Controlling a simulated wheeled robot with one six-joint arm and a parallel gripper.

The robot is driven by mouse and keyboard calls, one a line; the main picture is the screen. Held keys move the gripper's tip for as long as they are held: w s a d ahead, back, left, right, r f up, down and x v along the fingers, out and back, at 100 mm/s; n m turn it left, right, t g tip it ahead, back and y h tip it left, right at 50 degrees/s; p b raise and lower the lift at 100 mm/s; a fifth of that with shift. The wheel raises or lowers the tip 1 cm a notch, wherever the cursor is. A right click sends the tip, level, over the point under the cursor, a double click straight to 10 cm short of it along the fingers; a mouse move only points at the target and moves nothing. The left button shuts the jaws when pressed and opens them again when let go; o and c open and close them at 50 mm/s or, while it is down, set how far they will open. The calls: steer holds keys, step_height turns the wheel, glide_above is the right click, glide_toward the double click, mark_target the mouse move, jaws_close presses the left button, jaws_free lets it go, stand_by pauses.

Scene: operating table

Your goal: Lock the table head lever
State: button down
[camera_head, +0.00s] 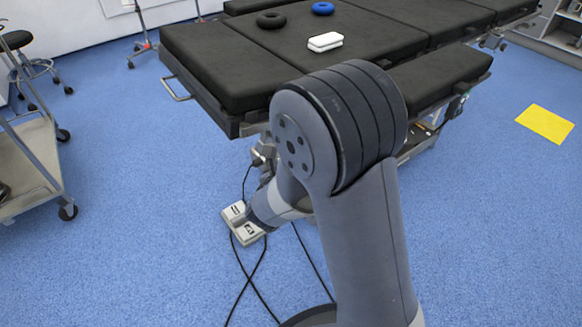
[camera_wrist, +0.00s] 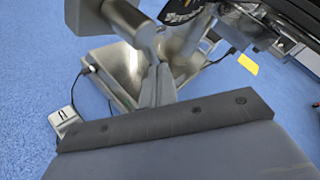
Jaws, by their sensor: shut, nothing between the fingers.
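The operating table (camera_head: 215,62) has black padded sections and stands behind my arm in the head view. In the wrist view its metal underside (camera_wrist: 270,28) and its shiny steel base (camera_wrist: 108,72) show. I cannot make out the head lever for certain in either view. My gripper (camera_wrist: 158,72) is in the middle of the wrist view, with its grey fingers together and nothing between them. The fingers overlap the table's steel base in the picture; I cannot tell whether they touch anything. In the head view my arm hides the gripper and part of the table's underside.
A white foot pedal (camera_head: 240,224) with black cables lies on the blue floor; it also shows in the wrist view (camera_wrist: 65,121). A cart (camera_head: 38,150) stands at the left. A yellow sheet (camera_head: 545,123) lies at the right. Open floor lies between cart and table.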

steer(key=shift+w+d+r+n+t+h, duration=0.3)
steer(key=shift+d+r+n+t, duration=0.2)
steer(key=shift+t, duration=0.2)
steer(key=shift+w+d+r+n+t+h, duration=0.35)
steer(key=shift+n+t, duration=0.15)
steer(key=shift+t, duration=0.2)
steer(key=shift+f, duration=0.15)
